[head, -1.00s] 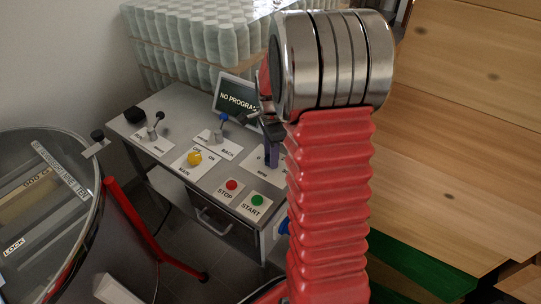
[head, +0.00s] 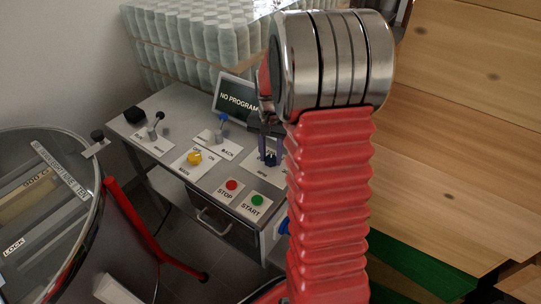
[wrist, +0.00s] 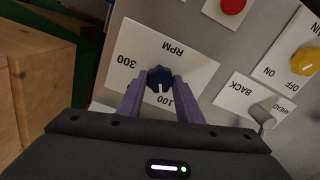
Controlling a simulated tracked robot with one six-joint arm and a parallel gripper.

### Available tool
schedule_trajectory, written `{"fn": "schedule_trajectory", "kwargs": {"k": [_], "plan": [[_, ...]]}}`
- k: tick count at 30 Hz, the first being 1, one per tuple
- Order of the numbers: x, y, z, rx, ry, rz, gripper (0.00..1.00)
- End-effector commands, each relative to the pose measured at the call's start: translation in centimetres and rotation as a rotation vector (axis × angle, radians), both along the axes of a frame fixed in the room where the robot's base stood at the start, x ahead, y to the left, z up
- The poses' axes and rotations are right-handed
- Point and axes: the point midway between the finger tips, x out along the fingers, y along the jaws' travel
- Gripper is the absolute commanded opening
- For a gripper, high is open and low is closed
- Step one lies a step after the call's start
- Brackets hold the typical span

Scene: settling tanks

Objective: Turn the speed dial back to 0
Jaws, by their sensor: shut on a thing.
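The speed dial (wrist: 160,76) is a dark blue knob on a white plate marked RPM (wrist: 185,65). The labels 300 and 100 show on the plate; no 0 can be read. A white mark on the dial faces the bottom of the wrist view, near the 100. My gripper (wrist: 158,82) is shut on the dial, one purple finger on each side. In the head view, the dial (head: 271,158) shows just left of my red arm, which hides part of its plate.
Close to the dial are the red STOP button (head: 232,185), green START button (head: 257,200), yellow MAIN knob (head: 194,158) and BACK lever (head: 219,132). A screen (head: 238,98) reads NO PROGRAM. A glass-lidded drum (head: 45,190) stands left, wooden boards (head: 450,130) right.

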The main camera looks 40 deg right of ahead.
Motion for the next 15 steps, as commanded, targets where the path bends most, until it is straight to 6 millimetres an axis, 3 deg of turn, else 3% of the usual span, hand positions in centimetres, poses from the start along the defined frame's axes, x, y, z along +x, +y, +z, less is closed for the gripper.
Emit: {"fn": "schedule_trajectory", "kwargs": {"k": [15], "plan": [[-0.13,0.01,-0.07,0.001,0.003,0.488,0.10]]}}
